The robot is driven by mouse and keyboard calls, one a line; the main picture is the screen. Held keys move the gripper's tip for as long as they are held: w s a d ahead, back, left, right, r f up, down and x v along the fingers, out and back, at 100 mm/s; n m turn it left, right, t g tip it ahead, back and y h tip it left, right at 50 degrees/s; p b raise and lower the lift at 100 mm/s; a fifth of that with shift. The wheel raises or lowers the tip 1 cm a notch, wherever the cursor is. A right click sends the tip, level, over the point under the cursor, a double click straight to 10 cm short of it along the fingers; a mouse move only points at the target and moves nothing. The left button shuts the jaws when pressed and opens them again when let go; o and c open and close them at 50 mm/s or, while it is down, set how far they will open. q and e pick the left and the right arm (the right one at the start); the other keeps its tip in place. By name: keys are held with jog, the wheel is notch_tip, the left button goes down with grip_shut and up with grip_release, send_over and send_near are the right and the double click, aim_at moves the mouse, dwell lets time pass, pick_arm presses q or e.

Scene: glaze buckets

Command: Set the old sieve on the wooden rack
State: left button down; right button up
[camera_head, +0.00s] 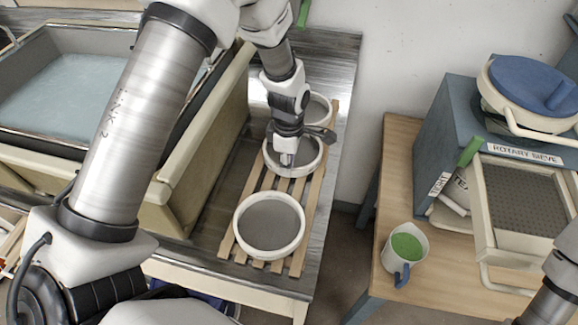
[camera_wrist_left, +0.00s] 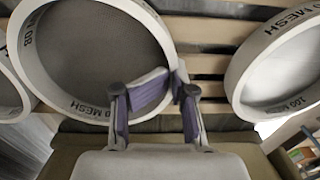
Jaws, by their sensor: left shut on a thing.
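My left gripper (camera_head: 287,160) is shut on the rim of the middle sieve (camera_head: 307,152), a round white-rimmed sieve with grey mesh. This sieve (camera_wrist_left: 90,55) fills the upper left of the left wrist view, with the purple-padded fingers (camera_wrist_left: 160,95) at its rim. It is level, at or just over the slats of the wooden rack (camera_head: 314,195); a small gap cannot be ruled out. A front sieve (camera_head: 268,226) and a back sieve (camera_head: 319,107) are also at the rack. I cannot tell by looks which sieve is old. My right gripper is out of view.
A basin of pale liquid (camera_head: 80,85) with a thick cream wall (camera_head: 205,125) stands close left of the rack. At right, a wooden table (camera_head: 400,145) holds a blue rotary sieve machine (camera_head: 450,125) and a jug of green glaze (camera_head: 407,246). A floor gap separates the tables.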

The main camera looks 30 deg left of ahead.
pick_arm(q)
jog(key=c, duration=0.8)
grip_release()
jog(key=shift+w, duration=0.1)
jog(key=shift+r, duration=0.1)
jog(key=shift+r, duration=0.1)
jog(key=shift+r, duration=0.35)
notch_tip(320, 180, up, 11)
jog(key=b, duration=0.2)
jog(key=shift+w+b, duration=0.2)
jog(key=shift+b, duration=0.1)
